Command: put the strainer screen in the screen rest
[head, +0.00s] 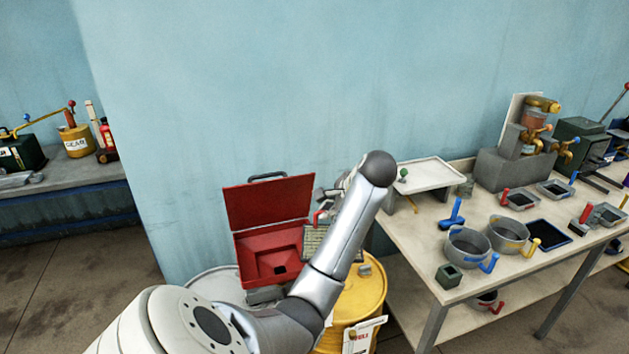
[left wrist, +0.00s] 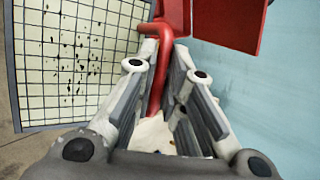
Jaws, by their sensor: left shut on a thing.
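The strainer screen (left wrist: 75,60) is a pale mesh grid in a dark frame, with dark specks on it, at the left of the left wrist view. Its red bar handle (left wrist: 161,75) lies between my left gripper's fingers (left wrist: 158,62), which are shut on it. In the head view my left gripper (head: 330,199) is partly hidden behind my arm. The screen (head: 314,243) hangs tilted there, at the right side of the open red box (head: 264,248). I cannot tell whether they touch. I cannot make out which thing is the screen rest. My right gripper is not in view.
The red box has a raised lid (head: 268,202) and sits over a pale drum (head: 213,284) beside a yellow drum (head: 364,294). A table (head: 425,240) at right holds pots (head: 467,246), small trays and a white raised stand (head: 428,174). A blue wall stands behind.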

